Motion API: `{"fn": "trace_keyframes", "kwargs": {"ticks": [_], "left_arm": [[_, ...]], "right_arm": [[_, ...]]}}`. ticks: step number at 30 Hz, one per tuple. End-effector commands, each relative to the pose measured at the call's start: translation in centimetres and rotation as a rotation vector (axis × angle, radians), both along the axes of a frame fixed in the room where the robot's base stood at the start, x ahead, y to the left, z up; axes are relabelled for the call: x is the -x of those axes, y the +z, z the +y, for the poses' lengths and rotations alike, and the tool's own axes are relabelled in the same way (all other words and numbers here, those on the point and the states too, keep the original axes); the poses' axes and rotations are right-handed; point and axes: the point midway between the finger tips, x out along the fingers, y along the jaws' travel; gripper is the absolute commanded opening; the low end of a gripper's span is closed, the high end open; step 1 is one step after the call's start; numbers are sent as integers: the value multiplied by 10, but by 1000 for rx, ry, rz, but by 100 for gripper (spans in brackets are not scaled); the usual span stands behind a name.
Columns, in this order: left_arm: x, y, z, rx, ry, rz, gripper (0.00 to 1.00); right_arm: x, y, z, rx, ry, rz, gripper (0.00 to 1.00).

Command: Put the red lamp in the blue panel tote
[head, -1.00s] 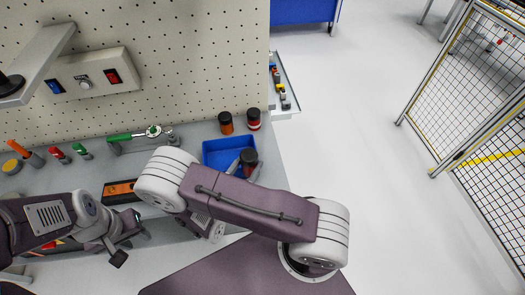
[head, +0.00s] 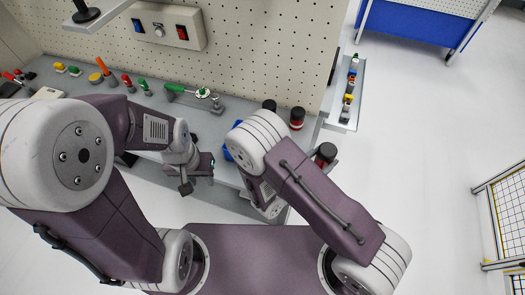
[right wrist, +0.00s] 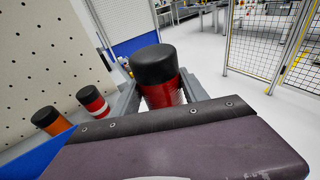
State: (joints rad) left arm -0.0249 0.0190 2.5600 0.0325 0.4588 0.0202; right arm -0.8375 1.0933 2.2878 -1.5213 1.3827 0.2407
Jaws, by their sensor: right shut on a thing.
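The red lamp, a red cylinder with a black cap (head: 326,153), is in my right gripper (head: 328,162). In the right wrist view the lamp (right wrist: 160,80) stands between both fingers, cap up. My right gripper is shut on it, out past the bench's right end. The blue panel tote (head: 230,150) is on the bench, mostly hidden behind my right arm. A blue surface, likely the tote (right wrist: 35,160), shows at the lower left of the right wrist view. My left gripper (head: 198,178) is at the bench's front edge; its opening is unclear.
An orange black-capped cylinder (right wrist: 50,120) and a red-and-white one (head: 297,117) stand at the bench's back right. A green-handled tool (head: 188,91) and several small coloured parts lie along the pegboard (head: 255,60). A grey shelf (head: 347,100) holds small parts beyond the bench.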

Motion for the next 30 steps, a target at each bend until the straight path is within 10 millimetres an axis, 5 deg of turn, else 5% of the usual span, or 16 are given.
{"fn": "trace_keyframes", "kwargs": {"ticks": [8,14,17,24,30], "left_arm": [[0,-25,0,0,0,0,36],[0,-65,0,0,0,0,36],[0,-96,0,0,0,0,36],[0,-202,1,0,0,0,36],[0,-277,1,0,0,0,36]], "right_arm": [[-24,17,36,-8,68,-9,3],[-40,30,75,-11,136,-11,3],[-45,37,99,-15,181,-15,3],[-30,63,155,-20,322,-18,3],[1,77,167,-16,429,-12,3]]}}
